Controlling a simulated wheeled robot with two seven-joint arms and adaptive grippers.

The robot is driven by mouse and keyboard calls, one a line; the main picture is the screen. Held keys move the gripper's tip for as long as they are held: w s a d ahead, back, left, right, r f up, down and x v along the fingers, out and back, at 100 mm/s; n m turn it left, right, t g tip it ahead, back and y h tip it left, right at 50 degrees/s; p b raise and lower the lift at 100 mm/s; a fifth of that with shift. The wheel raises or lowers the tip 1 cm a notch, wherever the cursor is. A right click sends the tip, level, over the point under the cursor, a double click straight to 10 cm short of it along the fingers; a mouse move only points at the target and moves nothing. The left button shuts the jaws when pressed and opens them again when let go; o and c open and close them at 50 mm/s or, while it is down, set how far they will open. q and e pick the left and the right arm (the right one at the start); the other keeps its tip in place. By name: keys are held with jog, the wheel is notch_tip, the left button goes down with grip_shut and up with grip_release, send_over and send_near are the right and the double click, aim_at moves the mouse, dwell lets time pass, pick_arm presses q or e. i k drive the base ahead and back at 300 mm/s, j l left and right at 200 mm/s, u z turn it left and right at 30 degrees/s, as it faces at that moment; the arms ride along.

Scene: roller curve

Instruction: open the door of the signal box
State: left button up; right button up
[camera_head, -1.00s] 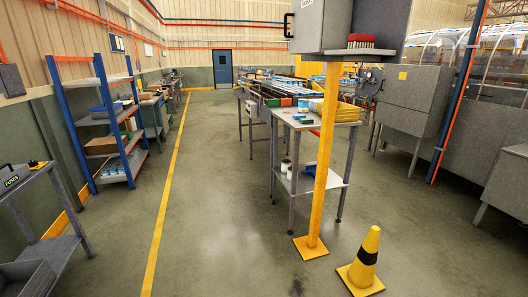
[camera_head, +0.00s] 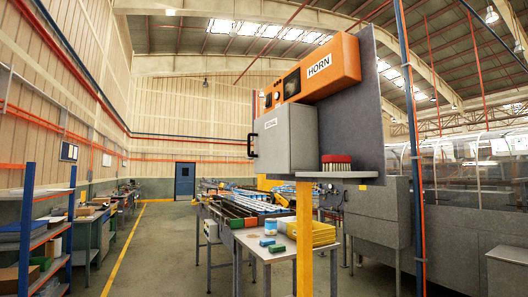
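The signal box (camera_head: 291,138) is a grey cabinet on a yellow post, right of the middle in the head view. Its door is shut, with a small label I cannot read surely. A black handle (camera_head: 251,145) sticks out at the box's left side. My left and right grippers are not in view.
An orange unit marked HORN (camera_head: 320,68) sits above the box on a grey back panel (camera_head: 361,110). A small shelf (camera_head: 338,174) right of the box holds a red-topped brush-like item (camera_head: 337,160). A work table (camera_head: 262,248) stands behind the yellow post (camera_head: 304,240). Blue shelving (camera_head: 27,240) is at left.

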aim_at(272, 134)
jog(key=i+j+z, duration=0.25)
jog(key=i+z, duration=0.15)
jog(key=i, duration=0.15)
jog(key=i+j+z, duration=0.4)
jog(key=i, duration=0.1)
